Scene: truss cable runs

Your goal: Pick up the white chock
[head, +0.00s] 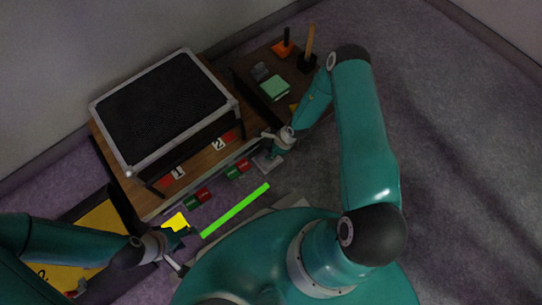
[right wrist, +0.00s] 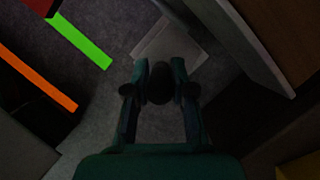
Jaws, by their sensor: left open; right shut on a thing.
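I cannot pick out the white chock with certainty. A pale grey flat piece (head: 268,161) lies on the floor by the table edge, and a pale flat piece also shows beyond the fingertips in the right wrist view (right wrist: 180,45). My right gripper (head: 272,141) is at the front right of the wooden table. In the right wrist view its fingers (right wrist: 160,78) are shut on a dark rounded thing (right wrist: 160,88), too dark to name surely. My left gripper (head: 181,267) is open and low, near a yellow piece (head: 176,222); nothing shows between its fingers.
A black-topped, silver-framed case (head: 168,105) stands on the wooden table (head: 150,203). Red-green blocks (head: 198,198) lie in front of it. A dark side table (head: 250,85) holds a green block (head: 274,87). Floor at right is clear.

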